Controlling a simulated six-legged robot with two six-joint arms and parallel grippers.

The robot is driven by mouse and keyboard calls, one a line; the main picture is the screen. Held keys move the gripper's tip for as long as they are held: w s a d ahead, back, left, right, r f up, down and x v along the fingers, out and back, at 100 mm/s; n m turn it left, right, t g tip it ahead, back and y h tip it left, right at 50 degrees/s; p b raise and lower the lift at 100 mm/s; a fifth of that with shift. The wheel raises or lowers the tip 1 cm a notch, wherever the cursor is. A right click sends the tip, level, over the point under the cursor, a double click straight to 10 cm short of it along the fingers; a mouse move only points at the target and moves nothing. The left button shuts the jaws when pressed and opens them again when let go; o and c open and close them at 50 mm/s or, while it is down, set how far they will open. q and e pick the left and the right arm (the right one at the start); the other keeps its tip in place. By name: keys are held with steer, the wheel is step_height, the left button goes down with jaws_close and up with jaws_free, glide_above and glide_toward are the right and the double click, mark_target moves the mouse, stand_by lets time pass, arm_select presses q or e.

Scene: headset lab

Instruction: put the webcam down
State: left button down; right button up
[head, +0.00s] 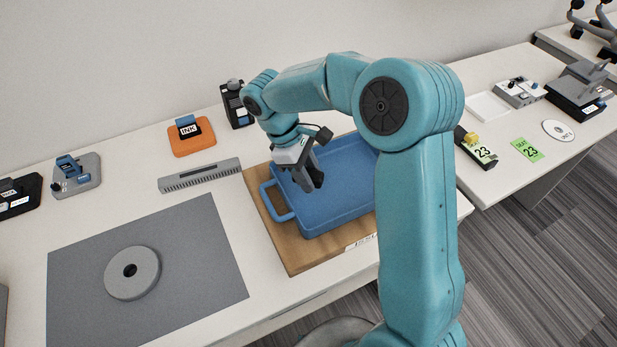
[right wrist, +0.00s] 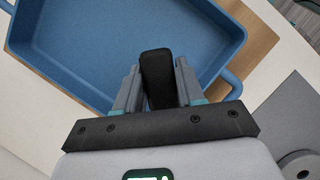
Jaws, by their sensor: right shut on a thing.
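The webcam (right wrist: 157,78) is a dark, rounded block in the right wrist view. My right gripper (right wrist: 157,88) is shut on it, with one finger on each side. In the head view my right gripper (head: 312,180) points down over the blue tray (head: 345,213), and the dark webcam shows only in small part at its fingertips. The tray also shows in the right wrist view (right wrist: 100,55), and its visible floor is empty. I cannot tell whether the webcam touches the tray. My left gripper is not in view.
The tray stands on a wooden board (head: 266,221). A grey mat (head: 205,260) with a grey ring (head: 132,273) lies to the left. A grey slotted bar (head: 199,175), an orange stand (head: 192,138) and a black device (head: 236,104) are behind. My right arm hides part of the tray.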

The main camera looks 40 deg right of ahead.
steer(key=shift+d+f, duration=0.1)
steer(key=shift+f, duration=0.85)
steer(key=shift+f, duration=0.15)
steer(key=o, duration=1.1)
steer(key=shift+c, duration=0.2)
steer(key=v, duration=1.2)
steer(key=shift+r+p, duration=0.2)
steer(key=shift+p, duration=0.15)
